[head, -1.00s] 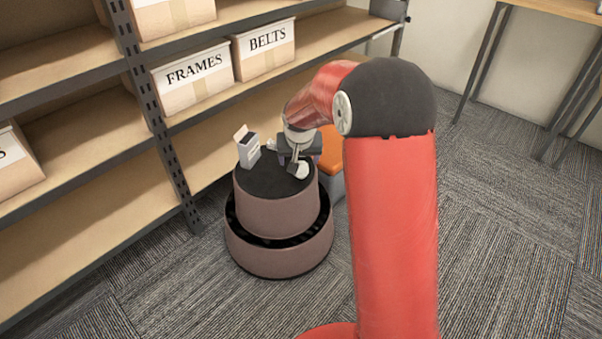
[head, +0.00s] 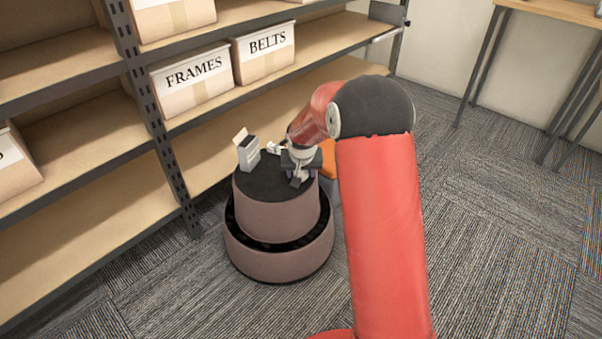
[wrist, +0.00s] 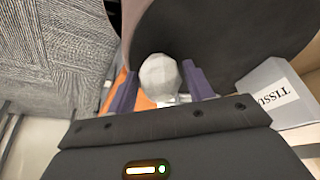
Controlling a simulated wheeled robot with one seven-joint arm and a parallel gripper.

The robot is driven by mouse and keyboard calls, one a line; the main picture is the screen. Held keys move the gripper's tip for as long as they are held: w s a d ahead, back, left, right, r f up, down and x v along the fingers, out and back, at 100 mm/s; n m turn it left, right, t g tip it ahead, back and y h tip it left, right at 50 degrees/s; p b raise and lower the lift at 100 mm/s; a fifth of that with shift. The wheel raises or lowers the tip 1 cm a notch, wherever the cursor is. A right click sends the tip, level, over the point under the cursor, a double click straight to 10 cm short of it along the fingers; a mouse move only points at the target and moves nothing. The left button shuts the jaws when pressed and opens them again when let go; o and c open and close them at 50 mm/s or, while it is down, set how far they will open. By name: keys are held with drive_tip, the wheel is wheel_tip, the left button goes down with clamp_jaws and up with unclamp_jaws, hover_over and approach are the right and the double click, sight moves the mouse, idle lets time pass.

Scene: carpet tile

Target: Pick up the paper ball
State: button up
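The paper ball (wrist: 158,73) is a whitish crumpled lump, seen in the wrist view between the two purple fingers of my gripper (wrist: 160,84). The fingers stand wide, one on each side of it; firm contact cannot be made out. In the head view my gripper (head: 299,180) is low over the right part of the round stand's dark top (head: 262,184), and it hides the ball there.
A small box (head: 248,154) stands on the same top; its lettering, starting "TISSU", shows in the wrist view (wrist: 280,95). A small white item (head: 273,147) lies behind my gripper. An orange object (head: 329,160) is behind the stand. Shelves with labelled bins (head: 192,82) rise at left.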

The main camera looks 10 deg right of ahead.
drive_tip(key=c, duration=0.5)
drive_tip(key=shift+r, duration=0.1)
